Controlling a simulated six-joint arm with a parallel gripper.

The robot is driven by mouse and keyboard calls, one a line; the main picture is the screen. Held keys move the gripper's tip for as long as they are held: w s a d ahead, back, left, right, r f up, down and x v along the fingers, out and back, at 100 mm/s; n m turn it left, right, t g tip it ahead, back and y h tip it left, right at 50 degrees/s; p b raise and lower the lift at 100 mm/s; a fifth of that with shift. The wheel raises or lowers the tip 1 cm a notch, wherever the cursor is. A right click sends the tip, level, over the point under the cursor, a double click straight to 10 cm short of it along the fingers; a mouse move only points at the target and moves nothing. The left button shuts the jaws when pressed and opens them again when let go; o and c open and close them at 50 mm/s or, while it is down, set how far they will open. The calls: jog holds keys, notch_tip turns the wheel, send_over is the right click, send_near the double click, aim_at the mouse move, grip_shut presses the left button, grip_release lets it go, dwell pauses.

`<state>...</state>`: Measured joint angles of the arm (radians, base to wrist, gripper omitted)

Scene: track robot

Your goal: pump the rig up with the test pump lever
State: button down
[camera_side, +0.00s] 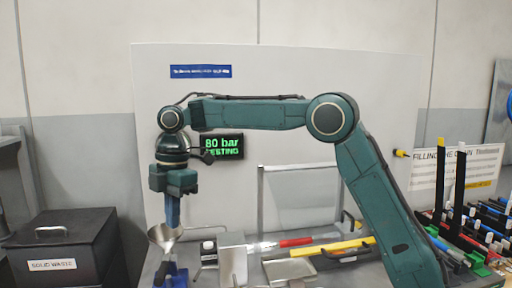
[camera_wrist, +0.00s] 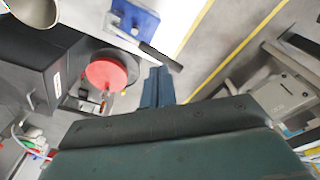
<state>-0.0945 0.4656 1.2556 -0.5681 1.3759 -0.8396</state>
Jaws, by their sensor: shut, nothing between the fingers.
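My gripper (camera_side: 172,212) points straight down, its blue fingers together. It also shows in the wrist view (camera_wrist: 158,76), with nothing between the fingers. A blue device (camera_wrist: 136,18), which looks like the test pump, stands on the floor side of the wrist view. A dark bar (camera_wrist: 161,57), probably its lever, lies beside the fingertips; I cannot tell whether they touch. In the side view a blue object (camera_side: 176,275) stands below the gripper, partly cut off by the frame. The display (camera_side: 222,146) behind my arm reads "80 bar" and "TESTING".
A metal funnel (camera_side: 163,237) is close to the fingertips in the side view. A dark solid waste bin (camera_side: 62,248) stands at left. A red round part (camera_wrist: 106,72) is left of the fingers. Red and yellow tools (camera_side: 345,247) and a rack (camera_side: 470,235) lie to the right.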

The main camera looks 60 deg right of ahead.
jog(key=shift+d+r, duration=0.1)
jog(key=shift+r, duration=0.5)
jog(key=shift+s+r, duration=0.1)
dwell(0.6)
jog(key=s+d+r+m+t, duration=0.15)
jog(key=s+m, duration=0.25)
jog(key=s, duration=0.4)
jog(key=s+d+r+m+t, duration=0.1)
jog(key=s+d+r+m, duration=0.15)
jog(key=s+m, duration=0.4)
jog(key=s+d+f+m+t, duration=0.1)
jog(key=s+d+f+m, duration=0.2)
jog(key=s, duration=0.5)
jog(key=s+d+f+m+t+h, duration=0.1)
jog(key=s+d+f+m+t, duration=0.1)
jog(key=s, duration=0.6)
jog(key=shift+s+d+f+m, duration=0.25)
jog(key=shift+d+f+m, duration=0.15)
jog(key=shift+f+m, duration=0.5)
